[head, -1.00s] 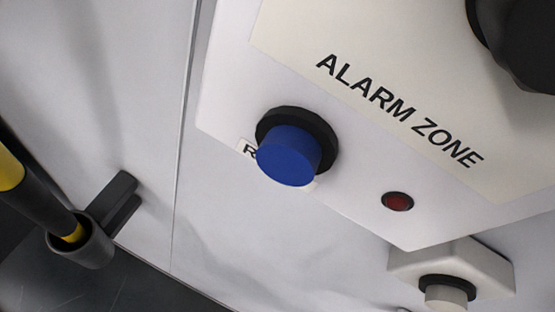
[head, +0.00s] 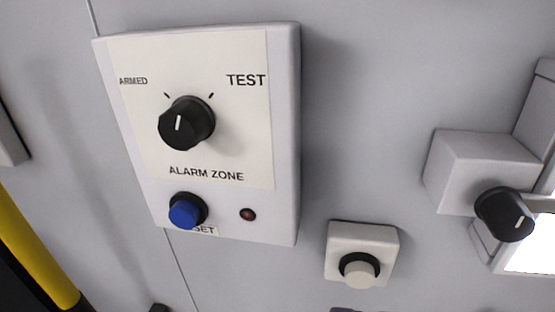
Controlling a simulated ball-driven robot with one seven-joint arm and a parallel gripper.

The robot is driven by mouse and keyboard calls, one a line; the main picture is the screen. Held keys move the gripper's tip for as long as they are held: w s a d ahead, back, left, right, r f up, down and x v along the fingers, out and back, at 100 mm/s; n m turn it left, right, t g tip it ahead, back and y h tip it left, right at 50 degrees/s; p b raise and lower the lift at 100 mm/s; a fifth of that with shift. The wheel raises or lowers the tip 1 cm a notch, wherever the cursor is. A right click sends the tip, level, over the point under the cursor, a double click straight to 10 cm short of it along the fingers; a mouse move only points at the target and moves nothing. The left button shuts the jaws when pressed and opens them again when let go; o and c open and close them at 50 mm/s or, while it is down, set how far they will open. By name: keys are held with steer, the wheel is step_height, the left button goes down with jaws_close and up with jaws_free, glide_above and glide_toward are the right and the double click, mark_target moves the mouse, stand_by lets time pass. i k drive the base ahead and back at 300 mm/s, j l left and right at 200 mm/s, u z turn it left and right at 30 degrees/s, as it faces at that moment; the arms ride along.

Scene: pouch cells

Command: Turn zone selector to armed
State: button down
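The zone selector is a black round knob (head: 186,123) on a cream label plate (head: 225,135) marked "ALARM ZONE". "ARMED" is printed at its upper left and "TEST" at its upper right, each with a short black tick near the knob. The white line on the knob's face points roughly straight up in the picture. I cannot tell exactly which tick it lines up with. Nothing touches the knob. My gripper's fingers do not show clearly anywhere in the head view.
Below the knob are a blue button (head: 184,211), partly covering its label, and a dark red lamp (head: 248,214). To the right are a white button box (head: 361,255) and another black knob (head: 504,214) on a grey box. A yellow post (head: 35,250) stands at lower left.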

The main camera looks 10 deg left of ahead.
mark_target(189, 120)
steer(key=j, duration=0.8)
steer(key=k+j+z, duration=0.15)
steer(key=j, duration=0.7)
